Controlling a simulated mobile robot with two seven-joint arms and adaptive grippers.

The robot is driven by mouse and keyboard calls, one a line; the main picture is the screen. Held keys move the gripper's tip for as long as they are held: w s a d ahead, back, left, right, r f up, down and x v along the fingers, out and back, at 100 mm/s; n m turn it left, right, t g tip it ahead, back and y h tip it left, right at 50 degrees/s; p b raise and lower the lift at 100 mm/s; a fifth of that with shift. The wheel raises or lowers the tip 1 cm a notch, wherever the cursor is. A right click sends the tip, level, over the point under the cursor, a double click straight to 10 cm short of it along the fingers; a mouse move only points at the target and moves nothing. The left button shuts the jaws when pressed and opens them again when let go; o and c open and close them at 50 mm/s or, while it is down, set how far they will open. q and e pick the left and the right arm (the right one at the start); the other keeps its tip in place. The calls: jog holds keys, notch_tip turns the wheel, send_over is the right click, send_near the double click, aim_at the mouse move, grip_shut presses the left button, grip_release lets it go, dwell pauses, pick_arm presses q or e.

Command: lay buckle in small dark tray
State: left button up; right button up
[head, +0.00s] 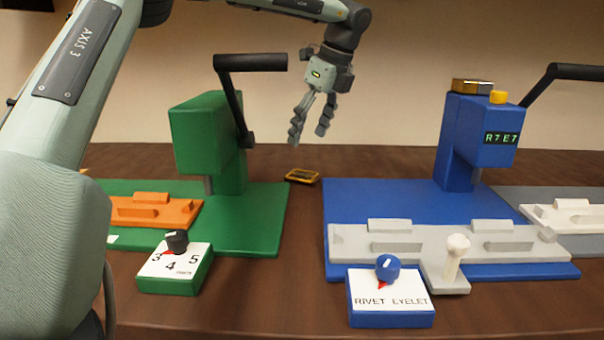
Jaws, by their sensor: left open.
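A small dark piece with a gold outline (302,176) lies on the brown table between the green and blue presses. It looks like the buckle, perhaps in a small dark tray, but it is too small to tell the two apart. My left gripper (308,133) hangs above it and slightly to the right of the green press, fingers pointing down. Its fingers are apart with nothing between them, and it is clear of the gold-outlined piece. My right gripper is out of view.
A green press (208,140) with a black lever stands left, with an orange fixture (155,211) and numbered dial box (175,268). A blue press (466,145) stands right, with a brassy block (471,87) on top, a grey fixture (390,245) and RIVET/EYELET dial box (390,300).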

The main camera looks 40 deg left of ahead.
aim_at(304, 175)
pick_arm(q)
jog(key=w+d+f+n, duration=0.1)
jog(key=n, duration=0.1)
jog(key=shift+w+d+f+n+g, duration=0.3)
jog(key=shift+f+g, duration=0.05)
jog(key=shift+g, duration=0.05)
jog(key=shift+f, duration=0.35)
jog(key=x, duration=0.4)
jog(key=s+x, duration=0.1)
jog(key=x, duration=0.1)
jog(key=shift+p, duration=0.35)
jog(key=shift+a+f, duration=0.15)
jog(key=shift+f, duration=0.35)
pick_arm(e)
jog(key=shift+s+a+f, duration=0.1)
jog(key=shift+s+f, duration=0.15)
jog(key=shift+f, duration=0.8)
pick_arm(q)
jog(key=c, duration=1.4)
jog(key=shift+o, duration=0.2)
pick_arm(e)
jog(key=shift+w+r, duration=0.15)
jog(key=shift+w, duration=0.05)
pick_arm(q)
jog(key=shift+r, duration=0.1)
